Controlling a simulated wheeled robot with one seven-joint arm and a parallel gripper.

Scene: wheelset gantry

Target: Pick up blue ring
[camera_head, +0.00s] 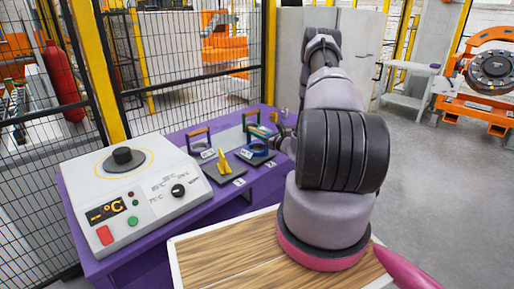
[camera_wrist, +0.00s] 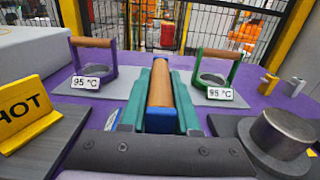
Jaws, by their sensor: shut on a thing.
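The blue ring (camera_head: 257,150) is in the head view on the purple table, left of my arm. In the wrist view its blue frame (camera_wrist: 160,121) and brown wooden handle (camera_wrist: 160,82) are in the lower middle. My gripper (camera_wrist: 160,88) has teal fingers closed on both sides of this handle. In the head view my gripper (camera_head: 262,131) is just above the ring. The ring's lower part is hidden in the wrist view, and I cannot tell whether it touches the surface below.
A purple ring (camera_wrist: 96,72) and a green ring (camera_wrist: 214,74), each with a wooden handle and a 95 °C label, stand behind. A yellow HOT sign (camera_wrist: 24,108) is left, a metal cylinder (camera_wrist: 283,133) right. A heater box (camera_head: 130,190) stands left on the purple table (camera_head: 190,218).

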